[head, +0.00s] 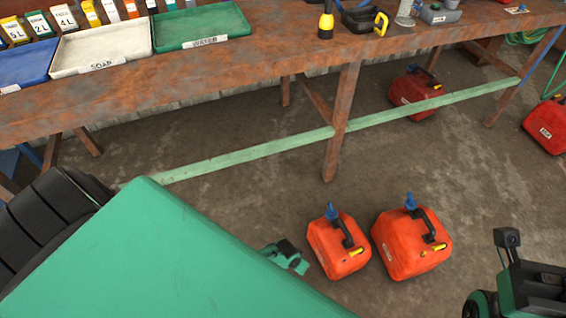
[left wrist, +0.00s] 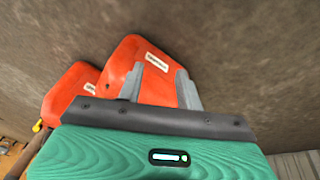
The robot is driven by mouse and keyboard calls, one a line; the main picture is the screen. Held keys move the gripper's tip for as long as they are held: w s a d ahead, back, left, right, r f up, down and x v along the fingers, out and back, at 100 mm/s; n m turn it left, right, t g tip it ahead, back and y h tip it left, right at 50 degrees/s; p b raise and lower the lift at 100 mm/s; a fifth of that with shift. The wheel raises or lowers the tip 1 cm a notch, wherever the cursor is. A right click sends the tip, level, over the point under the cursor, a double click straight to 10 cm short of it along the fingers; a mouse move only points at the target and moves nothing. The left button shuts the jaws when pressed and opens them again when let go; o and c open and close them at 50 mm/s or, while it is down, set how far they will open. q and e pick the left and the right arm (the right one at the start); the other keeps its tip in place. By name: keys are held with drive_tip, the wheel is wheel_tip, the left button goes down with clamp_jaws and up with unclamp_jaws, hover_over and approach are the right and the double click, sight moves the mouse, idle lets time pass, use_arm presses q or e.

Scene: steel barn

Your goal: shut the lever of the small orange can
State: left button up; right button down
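The small orange can (head: 335,252) stands on the floor, left of a slightly bigger orange can (head: 405,250). It has a black handle, a blue piece (head: 332,211) sticking up on top and a yellow piece (head: 356,251) low at its right. I cannot tell how far its lever is open. My left gripper (head: 292,262) is close to the small can's left side, partly hidden by my green arm. In the left wrist view its two grey fingers (left wrist: 159,74) are apart, with a labelled orange can beyond them. Contact is unclear. My right gripper's fingers are not visible.
A rusty workbench (head: 250,75) runs along the back, with a green tray (head: 203,24), a white tray (head: 100,45) and tools on it. A green rail (head: 240,154) spans beneath it. Red cans (head: 415,92) stand farther back. The floor in front of the bench is mostly clear.

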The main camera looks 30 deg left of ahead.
use_arm(q)
drive_tip(key=s+a+p, duration=0.2)
drive_tip(key=s, duration=0.4)
drive_tip(key=shift+f, duration=0.25)
drive_tip(key=shift+a, duration=0.1)
